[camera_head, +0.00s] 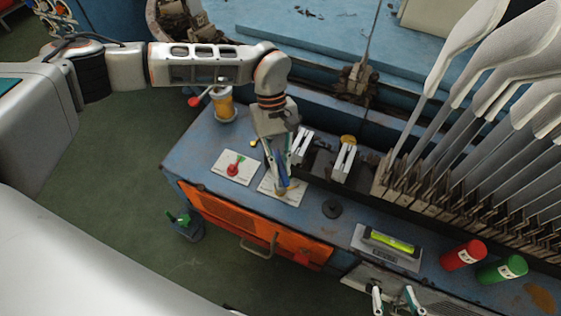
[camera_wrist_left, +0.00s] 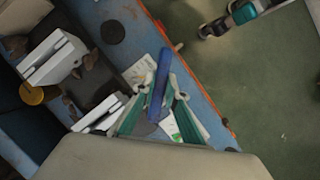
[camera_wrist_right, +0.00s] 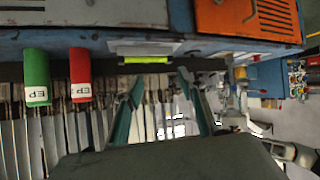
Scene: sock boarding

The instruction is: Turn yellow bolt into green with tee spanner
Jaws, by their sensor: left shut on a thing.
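My left gripper (camera_head: 283,168) is over the bench and shut on a blue bar, which looks like the tee spanner's handle. The blue handle (camera_wrist_left: 160,80) shows lengthwise between its fingertips in the left wrist view. Beneath it lies a white plate (camera_head: 266,187); the gripper and tool hide its middle, so I cannot tell whether the spanner is on a bolt. Left of it is another white plate (camera_head: 226,167) with a red and green piece (camera_head: 235,167). I cannot make out the yellow bolt clearly. My right gripper (camera_head: 395,298) is open and empty in front of the bench; its spread fingers show in the right wrist view (camera_wrist_right: 163,95).
Grey-white blocks (camera_head: 343,162) stand behind the plates. A black disc (camera_head: 332,208) and a spirit level (camera_head: 388,242) lie to the right. A yellow cup (camera_head: 222,103) is back left.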

